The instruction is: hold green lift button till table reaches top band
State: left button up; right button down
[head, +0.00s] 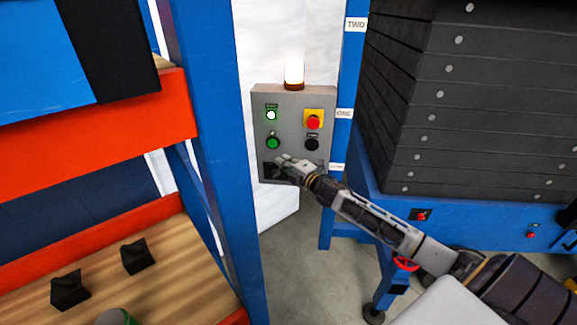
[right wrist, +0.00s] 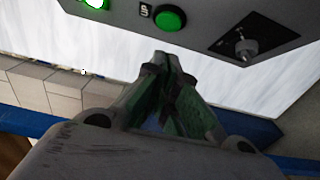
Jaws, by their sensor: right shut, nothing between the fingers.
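The grey control panel (head: 292,96) stands in the middle of the head view. Its green button (head: 273,143) sits at lower left, and also shows in the right wrist view (right wrist: 170,18) beside an "UP" label. My right gripper (head: 279,167) is shut and empty, in front of the panel's lower left in the head view. In the right wrist view its fingertips (right wrist: 174,62) appear just below the green button; a gap to it is visible. The lift's dark stacked bellows (head: 450,110) rises at right from a blue base (head: 365,190). The table top is out of view. My left gripper is not in view.
The panel also has a red stop button (head: 313,122) on yellow, a black button (head: 312,144) and a lit lamp (head: 271,115). A blue post (head: 346,75) carries white labels, including "TWO" and "ONE". An orange-and-blue rack (head: 100,125) stands close on the left.

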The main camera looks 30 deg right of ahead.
jog(key=shift+s+d, duration=0.2)
jog(key=shift+s, duration=1)
jog(key=shift+f, duration=0.1)
